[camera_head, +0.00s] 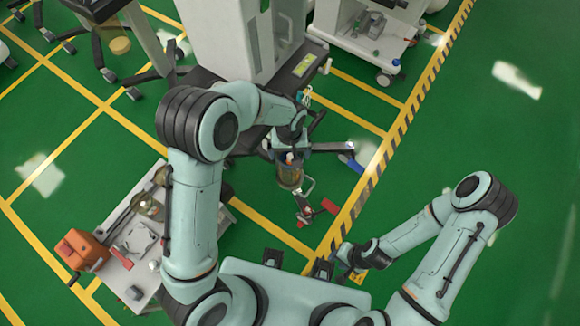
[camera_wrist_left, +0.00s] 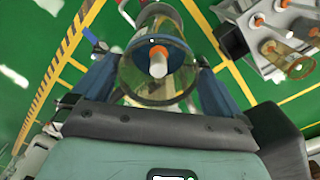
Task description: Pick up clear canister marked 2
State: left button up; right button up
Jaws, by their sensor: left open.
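A clear canister (camera_wrist_left: 157,75) with a blue ring and an orange-and-white core fills the middle of the left wrist view. Its number cannot be read. My left gripper (camera_wrist_left: 155,92) is open, with one blue finger on each side of the canister. Whether the fingers touch it cannot be told. In the head view the canister (camera_head: 290,180) shows just below my left gripper (camera_head: 289,155), partly hidden by it, beside the cart. My right gripper (camera_head: 356,258) is low at the right, far from the canister; its jaws are too small to read.
A white cart (camera_head: 235,40) with a dark base stands behind the left gripper. A side table (camera_head: 117,285) at the lower left holds an orange box (camera_head: 80,249) and more clear canisters (camera_head: 147,206). Another cart (camera_head: 365,45) stands at the top right. Green floor is free at the right.

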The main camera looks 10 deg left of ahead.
aim_at(290, 155)
pick_arm(q)
notch_tip(290, 155, down, 3)
jog(key=shift+w+f, duration=0.15)
jog(key=shift+f, duration=0.05)
jog(key=shift+c, duration=0.3)
jog(key=shift+r, duration=0.1)
jog(key=c, duration=1.3)
jog(key=shift+c, duration=0.2)
